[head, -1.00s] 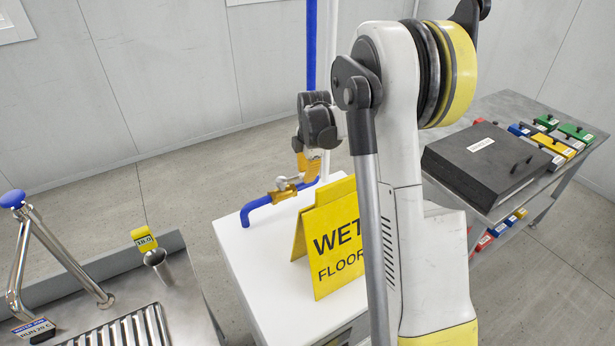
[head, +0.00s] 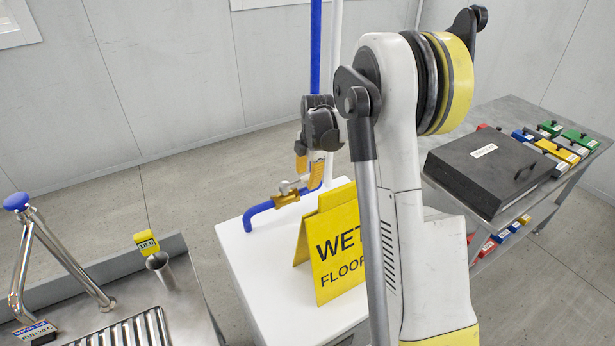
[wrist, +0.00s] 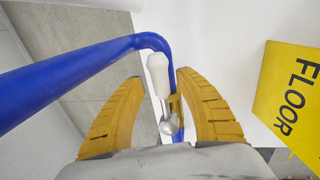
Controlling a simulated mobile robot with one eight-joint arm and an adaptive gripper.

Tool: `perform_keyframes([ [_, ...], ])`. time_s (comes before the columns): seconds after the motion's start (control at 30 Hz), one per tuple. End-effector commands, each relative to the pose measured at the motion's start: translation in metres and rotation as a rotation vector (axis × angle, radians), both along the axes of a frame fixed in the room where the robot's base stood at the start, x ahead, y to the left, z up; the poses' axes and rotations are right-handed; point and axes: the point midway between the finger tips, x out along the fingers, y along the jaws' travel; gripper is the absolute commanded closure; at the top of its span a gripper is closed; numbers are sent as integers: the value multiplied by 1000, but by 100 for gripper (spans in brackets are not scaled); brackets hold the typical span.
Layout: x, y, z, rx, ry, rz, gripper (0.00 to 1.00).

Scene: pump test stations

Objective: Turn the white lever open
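The white lever (wrist: 157,75) belongs to a valve with a brass body (head: 288,198) on the blue pipe (head: 262,207), which runs low over a white-topped cabinet. In the wrist view the lever points away from me, from a silver pivot (wrist: 170,125) up to a bend in the pipe. My gripper (wrist: 158,77) is open, its two yellow fingers on either side of the lever with gaps visible. Whether a finger touches it I cannot tell. In the head view my gripper (head: 308,170) is just above and right of the valve, and the lever is small there.
A yellow wet-floor sign (head: 335,250) stands on the white cabinet top (head: 255,262), close to the right of the valve. A vertical blue pipe (head: 315,50) rises behind my gripper. A metal sink unit (head: 190,300) is at left, a table with a black case (head: 485,170) at right.

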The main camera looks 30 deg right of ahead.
Motion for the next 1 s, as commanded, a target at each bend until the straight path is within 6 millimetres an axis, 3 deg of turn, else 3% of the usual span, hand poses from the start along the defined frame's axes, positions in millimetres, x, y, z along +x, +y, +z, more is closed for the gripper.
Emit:
perform_keyframes([
  [0.33, -2, -1, 9, -1, 0, -1, 59],
  [0.8, -20, -1, 102, 0, 0, -1, 59],
  [1.0, -23, 0, 117, 0, 0, -1, 59],
])
